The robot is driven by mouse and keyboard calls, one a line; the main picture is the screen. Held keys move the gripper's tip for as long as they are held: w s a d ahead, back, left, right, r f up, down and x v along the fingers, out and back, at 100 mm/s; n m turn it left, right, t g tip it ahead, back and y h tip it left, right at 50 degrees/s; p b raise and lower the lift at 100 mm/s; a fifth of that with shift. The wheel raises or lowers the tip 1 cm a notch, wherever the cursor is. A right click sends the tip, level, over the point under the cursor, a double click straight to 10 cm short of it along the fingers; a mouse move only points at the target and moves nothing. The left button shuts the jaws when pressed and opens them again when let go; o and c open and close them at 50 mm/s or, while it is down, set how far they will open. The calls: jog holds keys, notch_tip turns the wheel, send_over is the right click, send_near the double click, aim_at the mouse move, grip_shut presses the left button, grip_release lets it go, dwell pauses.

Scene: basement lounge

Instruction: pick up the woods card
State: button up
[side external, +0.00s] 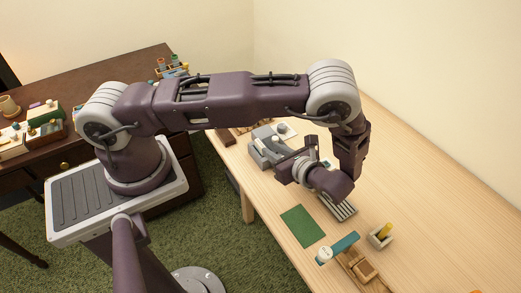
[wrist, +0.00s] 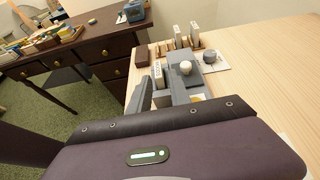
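No card can be surely read as the woods card. In the wrist view, two pale upright cards with small dark print, one left (wrist: 177,34) and one right (wrist: 195,34), stand at the back. A third pale printed piece (wrist: 159,76) stands nearer, beside the grey device (wrist: 184,70) with a white knob. My gripper (wrist: 154,97) shows as grey finger parts just below that piece; I cannot tell if they touch it or how far apart they are. In the side view my gripper (side external: 288,163) is low beside the grey device (side external: 264,150), partly hidden by my wrist.
On the pale wooden table (side external: 440,200) are a green mat (side external: 302,226), a teal-handled tool (side external: 344,244), a small holder with a yellow piece (side external: 380,236) and a striped grey block (side external: 343,209). A dark desk (side external: 100,85) with cluttered trays stands left.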

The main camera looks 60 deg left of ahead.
aim_at(262, 145)
jog(key=x, duration=0.7)
jog(key=shift+s+a+f, duration=0.2)
grip_shut()
